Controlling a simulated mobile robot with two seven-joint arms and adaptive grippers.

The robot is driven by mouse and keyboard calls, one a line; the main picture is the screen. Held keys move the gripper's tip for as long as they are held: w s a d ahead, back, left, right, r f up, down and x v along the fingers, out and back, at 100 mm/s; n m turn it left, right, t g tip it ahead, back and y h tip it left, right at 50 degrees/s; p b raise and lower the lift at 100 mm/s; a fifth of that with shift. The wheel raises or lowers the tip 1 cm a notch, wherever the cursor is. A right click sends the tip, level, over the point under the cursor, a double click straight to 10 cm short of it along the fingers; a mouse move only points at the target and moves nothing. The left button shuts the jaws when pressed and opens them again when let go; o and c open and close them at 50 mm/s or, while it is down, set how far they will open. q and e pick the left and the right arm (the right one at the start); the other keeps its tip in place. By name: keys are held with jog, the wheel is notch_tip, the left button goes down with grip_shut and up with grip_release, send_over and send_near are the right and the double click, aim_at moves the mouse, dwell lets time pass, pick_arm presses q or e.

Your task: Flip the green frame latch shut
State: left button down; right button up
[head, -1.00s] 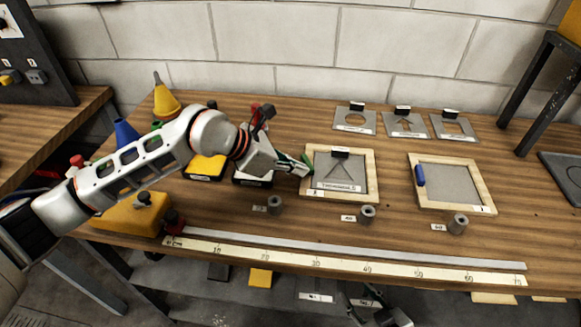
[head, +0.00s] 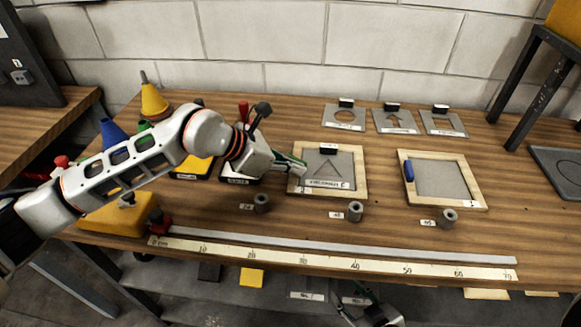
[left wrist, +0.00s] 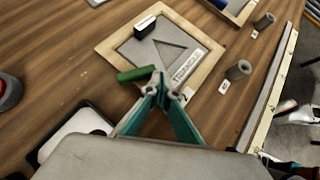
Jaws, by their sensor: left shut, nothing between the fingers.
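The left wooden frame (head: 362,192) lies on the bench and holds a grey stencil plate (left wrist: 190,45) with a triangular cut-out. Its green latch (left wrist: 136,74) is a short round bar on the frame's near rail in the left wrist view, lying at an angle across that rail. In the head view the latch is hard to separate from my green-edged fingers. My left gripper (head: 301,168) is shut and empty, its tips at the frame's left rail. In the left wrist view the tips (left wrist: 162,88) are beside the latch's right end; I cannot tell whether they touch. My right gripper (head: 345,304) is low, below the bench edge.
A second wooden frame (head: 478,180) with a blue latch (head: 409,171) lies to the right. Several grey cylinders and a long ruler (head: 330,261) lie in front. Stencil plates (head: 394,121) lie behind. Coloured cones and blocks stand left, near my left arm.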

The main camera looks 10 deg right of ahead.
pick_arm(q)
jog(key=shift+d, duration=0.55)
jog(key=shift+b, duration=0.3)
dwell(1.2)
jog(key=shift+w+a+b, duration=0.1)
jog(key=shift+w+b, duration=0.2)
jog(key=shift+w, duration=0.45)
jog(key=shift+a+r, duration=0.1)
